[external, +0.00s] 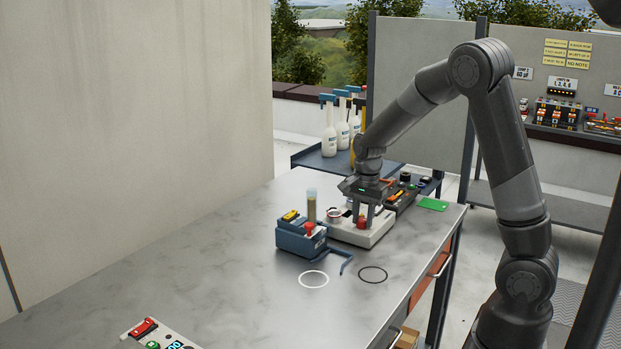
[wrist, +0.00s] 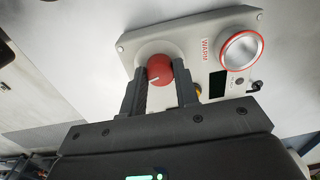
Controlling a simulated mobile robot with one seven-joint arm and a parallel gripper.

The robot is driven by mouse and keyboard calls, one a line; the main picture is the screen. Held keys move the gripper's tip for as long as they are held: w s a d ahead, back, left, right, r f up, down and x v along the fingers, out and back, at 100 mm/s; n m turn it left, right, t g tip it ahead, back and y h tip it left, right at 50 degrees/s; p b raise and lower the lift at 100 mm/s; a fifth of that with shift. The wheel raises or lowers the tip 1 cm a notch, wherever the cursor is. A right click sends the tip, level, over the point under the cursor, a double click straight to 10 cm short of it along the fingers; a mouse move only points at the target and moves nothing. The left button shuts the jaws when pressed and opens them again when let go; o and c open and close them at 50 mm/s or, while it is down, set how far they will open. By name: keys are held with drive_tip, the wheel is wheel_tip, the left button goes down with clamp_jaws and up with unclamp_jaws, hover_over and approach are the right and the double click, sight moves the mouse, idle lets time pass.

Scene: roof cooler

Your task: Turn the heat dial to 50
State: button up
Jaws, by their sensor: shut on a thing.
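The heat dial is a red round knob (wrist: 158,69) with a white pointer mark, on a pale control box (wrist: 185,30). In the wrist view it sits between the fingers of my gripper (wrist: 162,82), which are shut on its sides. The pointer aims toward the lower left in that view. No scale numbers are readable. In the external view my gripper (external: 365,220) reaches straight down onto the pale box (external: 348,232), and the red dial (external: 361,222) shows between its fingertips.
The box also has a round metal plate with a red ring (wrist: 241,50), a WARM label and a dark display (wrist: 217,84). A blue holder (external: 298,240) with a tube stands left of the box. A dark tray (external: 404,195) lies behind. The bench front is mostly clear.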

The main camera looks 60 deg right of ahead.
sight(364, 221)
drive_tip(key=shift+m, duration=0.6)
drive_tip(key=o, duration=1)
drive_tip(key=r, duration=1)
drive_tip(key=shift+s+r, duration=0.2)
drive_tip(key=shift+r, duration=0.2)
drive_tip(key=shift+a, duration=0.1)
